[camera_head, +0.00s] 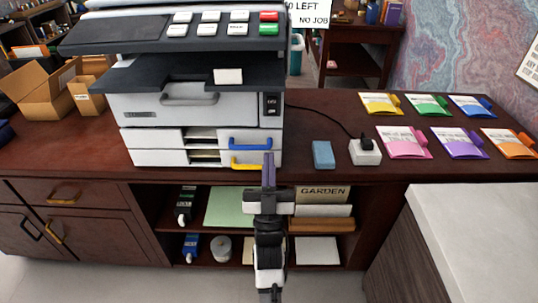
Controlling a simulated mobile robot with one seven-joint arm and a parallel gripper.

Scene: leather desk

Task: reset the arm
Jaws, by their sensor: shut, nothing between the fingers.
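My gripper (269,165) is in the middle of the view, in front of the desk's front edge and the printer's lower right drawers. It is shut and empty, with its fingers pointing up in the picture. My arm extends below it, in front of the open shelves. It hides part of the shelf contents and a little of the yellow drawer handle. I cannot tell how far the fingertips are from the printer.
A large printer (190,115) stands on the dark desk (70,147). A blue block (323,154) and a white socket box (365,152) with a cable lie to its right. Several colored folders lie farther right. A white-topped counter (480,225) stands at the lower right.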

